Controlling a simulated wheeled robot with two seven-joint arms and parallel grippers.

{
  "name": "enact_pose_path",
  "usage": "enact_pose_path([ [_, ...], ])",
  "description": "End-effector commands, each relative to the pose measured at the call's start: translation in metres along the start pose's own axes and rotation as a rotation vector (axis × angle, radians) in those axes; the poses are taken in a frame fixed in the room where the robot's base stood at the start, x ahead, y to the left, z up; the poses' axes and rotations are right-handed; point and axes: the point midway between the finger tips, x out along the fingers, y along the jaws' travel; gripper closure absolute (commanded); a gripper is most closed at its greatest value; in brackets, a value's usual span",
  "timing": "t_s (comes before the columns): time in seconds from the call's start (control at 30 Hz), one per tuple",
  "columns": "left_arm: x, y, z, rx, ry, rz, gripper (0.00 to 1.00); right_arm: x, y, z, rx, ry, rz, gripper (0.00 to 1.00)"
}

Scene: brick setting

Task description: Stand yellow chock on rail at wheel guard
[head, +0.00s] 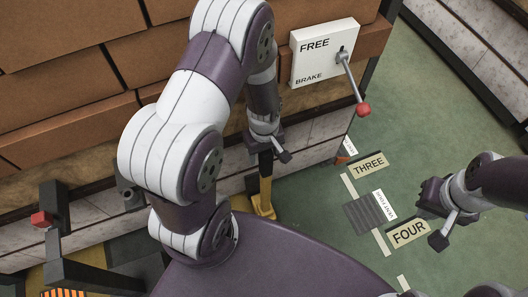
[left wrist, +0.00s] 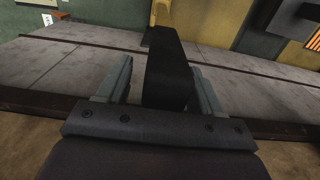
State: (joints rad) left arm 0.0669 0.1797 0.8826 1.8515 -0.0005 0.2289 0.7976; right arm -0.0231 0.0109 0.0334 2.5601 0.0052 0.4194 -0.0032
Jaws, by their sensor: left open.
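The yellow chock (head: 264,190) shows as an upright yellow piece with a dark upper part and a wider yellow foot, below my left gripper (head: 268,146) beside the pale wall. In the left wrist view, its dark upper part (left wrist: 168,65) stands between the two open fingers of my left gripper (left wrist: 157,95), with a visible gap at the left finger. A bit of yellow shows beyond it. My right gripper (head: 434,222) is open and empty over the green floor at the right. I cannot clearly make out the rail or the wheel guard.
A white brake panel (head: 311,68) with a red-knobbed lever (head: 352,82) is on the brick stack (head: 70,80). Floor labels THREE (head: 368,166) and FOUR (head: 408,234) lie at right. A dark post with a red block (head: 41,219) stands at lower left.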

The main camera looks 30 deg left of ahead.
Motion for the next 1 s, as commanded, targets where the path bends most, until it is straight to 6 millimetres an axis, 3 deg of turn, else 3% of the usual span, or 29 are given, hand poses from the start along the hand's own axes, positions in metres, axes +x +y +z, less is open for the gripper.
enact_pose_path([
  [0.03,-0.018,0.001,-0.001,0.0,0.003,0.003,0.34,-0.012,0.0,-0.002,0.0,0.0,0.0,1.0],
  [0.2,-0.067,0.001,-0.001,0.0,0.003,0.003,0.34,-0.033,0.0,-0.004,0.0,0.001,0.0,1.0],
  [0.3,-0.089,0.001,-0.001,0.0,0.003,0.003,0.34,-0.041,0.0,-0.005,0.0,0.001,0.0,1.0],
  [0.5,-0.115,0.001,0.0,0.023,0.004,0.004,0.34,-0.048,0.0,-0.006,0.0,0.0,0.0,1.0],
  [0.57,-0.131,0.002,0.004,0.121,0.016,0.015,0.34,-0.048,0.0,-0.006,0.0,0.0,0.0,1.0],
  [0.73,-0.184,-0.007,0.03,0.619,0.075,0.048,0.34,-0.047,0.0,-0.006,0.0,0.0,0.0,1.0],
  [0.83,-0.199,-0.014,0.043,0.817,0.101,0.054,0.34,-0.047,0.0,-0.006,0.0,0.0,0.0,1.0],
  [1.0,-0.202,-0.017,0.047,0.89,0.11,0.054,0.34,-0.047,0.0,-0.006,0.0,0.0,0.0,1.0],
])
